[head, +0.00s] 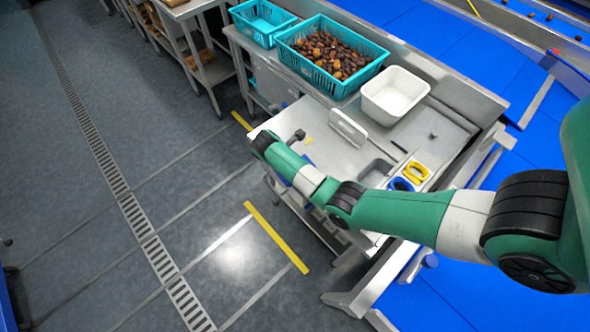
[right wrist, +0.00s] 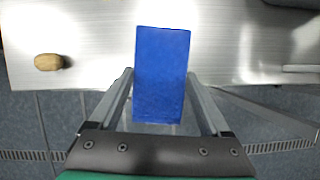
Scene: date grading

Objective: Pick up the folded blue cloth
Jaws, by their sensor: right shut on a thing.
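The folded blue cloth (right wrist: 162,75) is a flat blue rectangle in the right wrist view. It stands out between the two fingers of my right gripper (right wrist: 161,105), which is shut on its near part. The cloth's far part shows against the steel worktop, its near part over the worktop's edge. I cannot tell whether it touches the steel. In the head view my right arm reaches in from the right to the worktop's front edge and hides most of the gripper and cloth. My left gripper is not in view.
On the steel worktop (head: 341,160) stand a white tub (head: 395,95) and a teal crate (head: 374,67) of dates. A blue ring (head: 401,184) and a yellow ring (head: 416,171) lie to the right. A small brown object (right wrist: 48,62) lies left of the cloth.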

